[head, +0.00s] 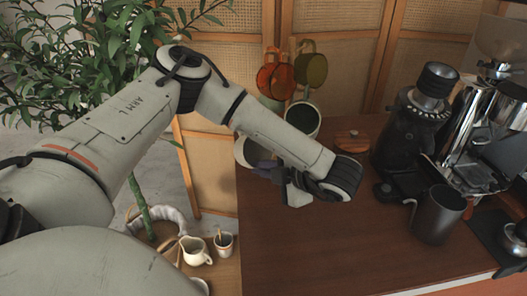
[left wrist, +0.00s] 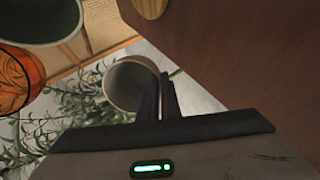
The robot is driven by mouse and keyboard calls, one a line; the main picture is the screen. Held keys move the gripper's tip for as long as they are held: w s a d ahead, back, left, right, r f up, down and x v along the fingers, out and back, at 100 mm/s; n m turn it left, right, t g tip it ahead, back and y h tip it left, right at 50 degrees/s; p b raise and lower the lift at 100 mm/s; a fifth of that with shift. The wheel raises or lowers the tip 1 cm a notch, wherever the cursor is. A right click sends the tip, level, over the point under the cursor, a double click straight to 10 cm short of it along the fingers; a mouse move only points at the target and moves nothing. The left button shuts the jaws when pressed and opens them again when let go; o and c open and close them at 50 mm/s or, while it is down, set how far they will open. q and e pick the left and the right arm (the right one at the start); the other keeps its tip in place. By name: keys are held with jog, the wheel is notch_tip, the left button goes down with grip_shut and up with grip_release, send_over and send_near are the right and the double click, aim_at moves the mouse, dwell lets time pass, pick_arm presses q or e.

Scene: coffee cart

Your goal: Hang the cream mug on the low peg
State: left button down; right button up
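The cream mug (head: 243,152) is just off the counter's left edge, partly hidden behind my left gripper (head: 262,169). In the left wrist view the mug (left wrist: 121,84) is tilted, its opening partly toward the camera. The fingers of my left gripper (left wrist: 159,98) are close together at the mug's right side and appear shut on it; the exact contact is hidden. A pale round wooden end (left wrist: 151,7) shows at the top of the left wrist view; I cannot tell whether it is the low peg. My right gripper is not in view.
An orange mug (head: 275,78), an olive mug (head: 311,68) and a dark green mug (head: 303,121) hang or stand close together behind my forearm. The counter (head: 330,240) is clear in front. A grinder (head: 412,125) and dark pitcher (head: 438,215) stand at right.

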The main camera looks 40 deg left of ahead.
pick_arm(q)
jog(key=shift+w+d+f, duration=0.1)
jog(key=shift+w+f, duration=0.1)
jog(key=shift+w, duration=0.75)
jog(key=shift+w+d+f, duration=0.1)
jog(key=shift+w+f, duration=0.1)
jog(key=shift+w, duration=0.85)
jog(key=shift+w+d+f, duration=0.1)
jog(key=shift+w+f, duration=0.05)
jog(key=shift+w, duration=0.85)
jog(key=shift+w+f+b, duration=0.3)
jog(key=shift+w+b, duration=0.3)
jog(key=shift+w, duration=0.25)
jog(key=shift+w+f+b, duration=0.1)
jog(key=shift+w+b, duration=0.45)
jog(key=shift+w, duration=0.1)
jog(key=shift+s+d, duration=0.1)
jog(key=shift+d, duration=0.25)
jog(key=c, duration=1.9)
grip_release()
jog(key=shift+f, duration=0.15)
